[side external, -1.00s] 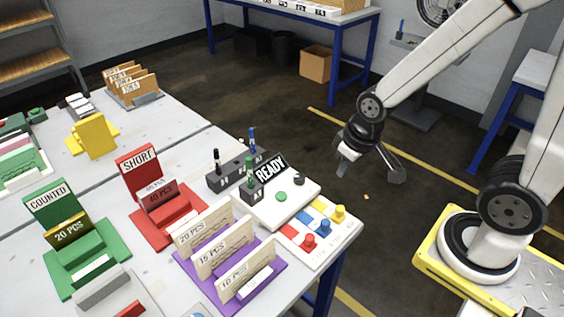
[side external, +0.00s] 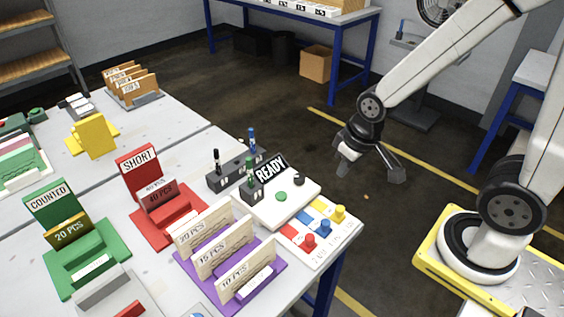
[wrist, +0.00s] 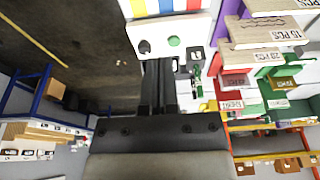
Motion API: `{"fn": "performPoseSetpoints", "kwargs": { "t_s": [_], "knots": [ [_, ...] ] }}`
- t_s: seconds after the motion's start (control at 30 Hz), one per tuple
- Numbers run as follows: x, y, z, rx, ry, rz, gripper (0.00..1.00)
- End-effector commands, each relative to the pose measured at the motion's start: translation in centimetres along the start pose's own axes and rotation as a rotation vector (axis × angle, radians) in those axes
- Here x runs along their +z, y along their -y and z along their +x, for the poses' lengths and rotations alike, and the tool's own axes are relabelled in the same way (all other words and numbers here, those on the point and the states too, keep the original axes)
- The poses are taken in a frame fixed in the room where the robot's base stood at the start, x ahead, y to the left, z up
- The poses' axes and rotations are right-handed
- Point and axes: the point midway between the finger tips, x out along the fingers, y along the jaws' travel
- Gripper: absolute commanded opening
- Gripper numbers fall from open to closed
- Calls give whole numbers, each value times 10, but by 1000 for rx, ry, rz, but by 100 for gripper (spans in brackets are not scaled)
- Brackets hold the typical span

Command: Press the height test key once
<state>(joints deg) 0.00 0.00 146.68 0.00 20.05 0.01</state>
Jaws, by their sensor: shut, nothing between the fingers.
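The panel lettering is too small to read, so I cannot tell which is the height test key. My gripper (side external: 343,170) is shut and empty, in the air off the table's right edge. In the wrist view, its fingers (wrist: 158,65) point toward the plotter.
A dark pen rack (side external: 236,172) with upright pens stands behind the plotter. A purple holder (side external: 268,285) with wooden cards is left of the panel. Red (side external: 150,232) and green (side external: 62,275) card stands are farther left. The space around my gripper is clear.

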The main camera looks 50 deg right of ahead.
Motion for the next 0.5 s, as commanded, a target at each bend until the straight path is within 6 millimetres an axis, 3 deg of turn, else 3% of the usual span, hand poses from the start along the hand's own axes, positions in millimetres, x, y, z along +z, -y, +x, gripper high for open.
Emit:
{"fn": "performPoseSetpoints", "kwargs": {
  "t_s": [0.27, 0.5],
  "knots": [
    [-10, 0, 6, 0, -31, 38, 0],
    [-37, 2, 25, -10, -125, 157, 0]
  ]
}}
